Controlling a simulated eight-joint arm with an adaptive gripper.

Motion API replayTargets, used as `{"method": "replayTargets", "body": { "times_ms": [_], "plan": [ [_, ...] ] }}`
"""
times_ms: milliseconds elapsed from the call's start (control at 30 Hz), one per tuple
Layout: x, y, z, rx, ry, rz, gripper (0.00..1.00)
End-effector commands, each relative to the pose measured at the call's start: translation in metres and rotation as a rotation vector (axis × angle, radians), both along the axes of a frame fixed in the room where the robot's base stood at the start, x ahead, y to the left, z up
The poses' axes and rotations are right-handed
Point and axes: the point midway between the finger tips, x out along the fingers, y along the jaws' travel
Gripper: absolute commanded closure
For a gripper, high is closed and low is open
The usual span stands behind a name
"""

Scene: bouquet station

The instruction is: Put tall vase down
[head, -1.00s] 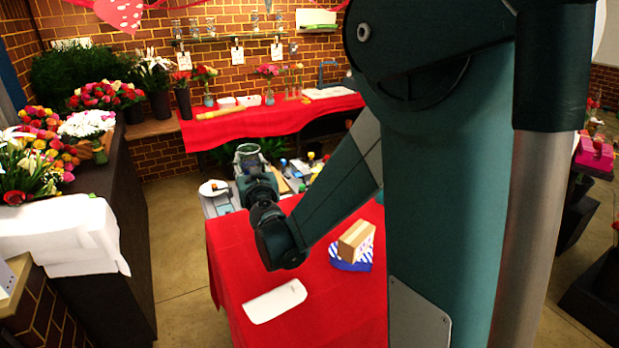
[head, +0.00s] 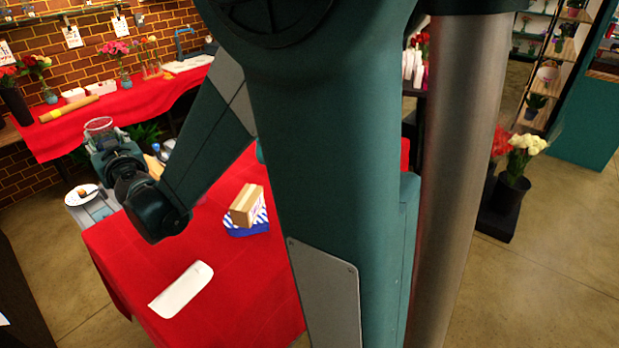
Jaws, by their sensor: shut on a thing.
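The tall vase (head: 99,124) is clear glass; only its round rim and upper part show, at the left of the head view. My gripper (head: 108,143) is shut on it, at the far end of my arm. My wrist and gripper hide the lower part of the vase and the fingertips. The vase looks upright. It is seen near the far left corner of the red-covered table (head: 245,290); I cannot tell whether its base touches anything.
A cardboard box (head: 246,204) stands on a blue-and-white striped item (head: 250,229) on the red table. A white cloth (head: 182,290) lies at its front left. A white plate (head: 82,195) with a small item is left of my gripper. The red back counter (head: 120,115) holds flowers.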

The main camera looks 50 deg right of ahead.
Motion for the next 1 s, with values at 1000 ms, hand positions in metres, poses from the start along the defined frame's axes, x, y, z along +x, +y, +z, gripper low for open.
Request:
{"method": "replayTargets", "body": {
  "times_ms": [1000],
  "plan": [
    [-0.026, -0.161, 0.0, 0.0, 0.0, -0.056, 0.96]
  ]
}}
